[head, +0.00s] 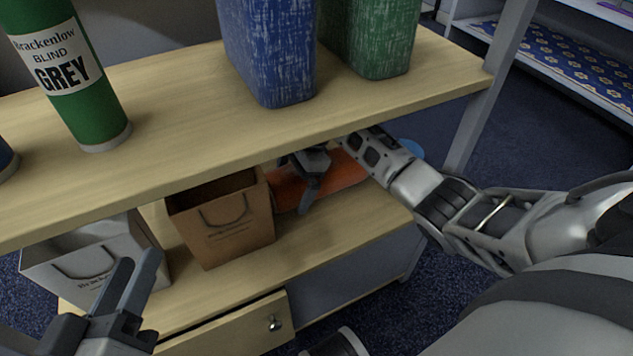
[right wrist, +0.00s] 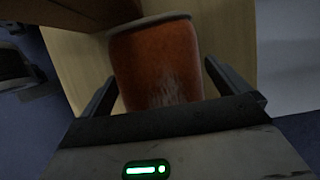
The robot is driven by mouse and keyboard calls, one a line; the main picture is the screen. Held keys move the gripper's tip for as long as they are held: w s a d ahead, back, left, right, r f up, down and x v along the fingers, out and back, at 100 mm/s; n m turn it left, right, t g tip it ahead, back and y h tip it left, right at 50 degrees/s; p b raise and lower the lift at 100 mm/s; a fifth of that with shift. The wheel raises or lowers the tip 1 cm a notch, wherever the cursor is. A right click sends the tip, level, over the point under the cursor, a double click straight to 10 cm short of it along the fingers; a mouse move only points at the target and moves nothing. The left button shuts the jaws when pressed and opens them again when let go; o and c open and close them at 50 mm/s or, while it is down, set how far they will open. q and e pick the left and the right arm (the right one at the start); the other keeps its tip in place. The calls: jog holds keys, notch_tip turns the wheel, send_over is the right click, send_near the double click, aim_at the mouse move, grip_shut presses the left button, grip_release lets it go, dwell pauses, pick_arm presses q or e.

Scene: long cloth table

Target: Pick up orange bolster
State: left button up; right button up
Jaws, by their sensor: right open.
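The orange bolster (head: 346,172) lies on the lower wooden shelf, partly hidden by my right gripper and arm. My right gripper (head: 311,180) is open and reaches under the upper board, over the bolster. I cannot tell whether either finger touches it. My left gripper (head: 138,262) is at the lower left, in front of the shelf, with its fingers apart and nothing between them.
A brown paper bag (head: 222,221) stands just left of the bolster, and a white bag (head: 92,263) stands further left. The upper board (head: 190,92) overhangs them, carrying a green tube (head: 93,108), a blue bin (head: 270,55) and a green bin (head: 372,38). A drawer (head: 225,330) is below.

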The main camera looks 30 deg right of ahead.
jog(key=shift+f+p, duration=0.25)
jog(key=shift+p, duration=0.45)
dwell(0.7)
jog(key=shift+c, duration=0.3)
jog(key=c, duration=1)
jog(key=shift+c, duration=0.2)
